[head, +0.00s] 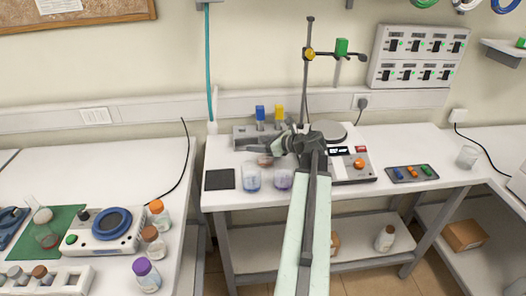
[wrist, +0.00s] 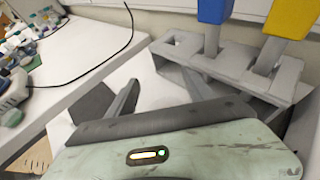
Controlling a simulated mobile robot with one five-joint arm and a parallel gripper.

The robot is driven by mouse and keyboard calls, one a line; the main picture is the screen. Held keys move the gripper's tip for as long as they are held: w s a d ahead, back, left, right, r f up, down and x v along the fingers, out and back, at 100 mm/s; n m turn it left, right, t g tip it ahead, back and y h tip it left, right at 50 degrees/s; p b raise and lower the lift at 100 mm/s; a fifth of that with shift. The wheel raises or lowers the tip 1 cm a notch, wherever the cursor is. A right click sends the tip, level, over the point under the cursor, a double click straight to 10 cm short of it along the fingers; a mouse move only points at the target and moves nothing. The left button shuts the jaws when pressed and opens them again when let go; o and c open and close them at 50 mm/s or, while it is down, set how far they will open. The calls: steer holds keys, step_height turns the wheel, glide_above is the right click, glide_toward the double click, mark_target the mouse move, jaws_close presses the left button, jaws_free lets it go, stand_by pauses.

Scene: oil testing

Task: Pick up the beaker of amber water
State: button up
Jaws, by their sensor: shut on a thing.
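My gripper (head: 262,148) is over the middle table, at the end of my outstretched arm. A small beaker with brownish-amber contents (head: 265,161) shows just below the fingers, partly hidden by them and by the beakers in front. The gripper is shut on this beaker. In the wrist view the two fingers of my gripper (wrist: 160,88) stand apart, and the clear glass between them is hard to make out. I cannot tell whether the beaker touches the table.
A beaker of blue liquid (head: 252,178) and one of purple liquid (head: 283,180) stand close in front. A grey rack (head: 243,133) with blue and yellow-topped pieces stands behind.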

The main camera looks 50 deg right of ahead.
step_height(320, 180, up, 10)
steer(key=p, duration=1)
steer(key=shift+s, duration=0.1)
